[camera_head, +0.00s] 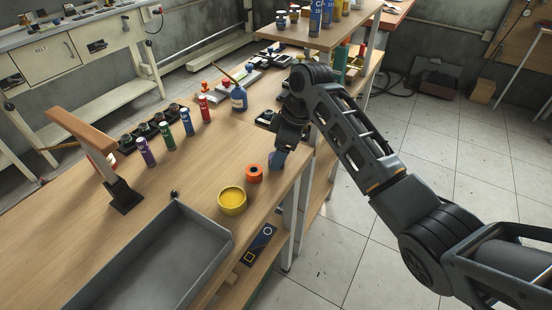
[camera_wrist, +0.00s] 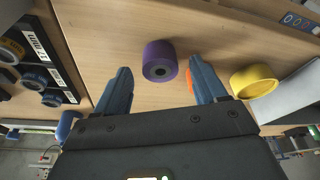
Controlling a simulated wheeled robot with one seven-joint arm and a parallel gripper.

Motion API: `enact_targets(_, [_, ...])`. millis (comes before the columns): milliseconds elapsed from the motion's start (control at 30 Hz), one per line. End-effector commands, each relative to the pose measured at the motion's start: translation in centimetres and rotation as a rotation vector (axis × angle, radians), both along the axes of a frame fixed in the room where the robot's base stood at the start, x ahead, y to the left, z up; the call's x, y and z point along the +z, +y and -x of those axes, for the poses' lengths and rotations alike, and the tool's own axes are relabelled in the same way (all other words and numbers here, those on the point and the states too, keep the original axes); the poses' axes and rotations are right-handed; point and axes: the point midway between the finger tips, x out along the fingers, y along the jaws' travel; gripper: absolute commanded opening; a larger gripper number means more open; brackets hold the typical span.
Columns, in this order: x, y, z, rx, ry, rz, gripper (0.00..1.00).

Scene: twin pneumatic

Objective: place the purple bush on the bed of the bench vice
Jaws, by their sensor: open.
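The purple bush (camera_wrist: 160,58) shows in the wrist view on the wooden bench top, its dark bore facing the camera. My gripper (camera_wrist: 161,66) is open, with one blue finger on each side of the bush in the picture; I cannot tell whether either touches it. In the head view my gripper (camera_head: 279,158) is low over the bench near its right edge, and the purple bush is hidden there. I cannot pick out the bench vice with certainty in either view.
An orange bush (camera_head: 254,173) and a yellow bush (camera_head: 232,200) stand close to my gripper. A grey tray (camera_head: 205,262) is at the front. A black stand with a wooden arm (camera_head: 124,196) and several coloured bottles (camera_head: 166,136) stand to the left. Bare wood lies between.

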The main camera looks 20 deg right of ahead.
Motion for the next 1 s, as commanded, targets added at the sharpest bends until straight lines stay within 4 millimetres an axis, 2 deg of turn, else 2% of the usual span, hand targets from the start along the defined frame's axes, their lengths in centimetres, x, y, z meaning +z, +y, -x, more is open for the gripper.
enact_targets(133, [-1.03,0.3,-0.14,0.001,0.0,0.0,0.71])
enact_targets(367, [-1.09,0.33,-0.17,0.001,-0.001,0.001,0.7])
enact_targets(1000, [-1.04,0.31,-0.17,0.001,-0.001,0.001,0.09])
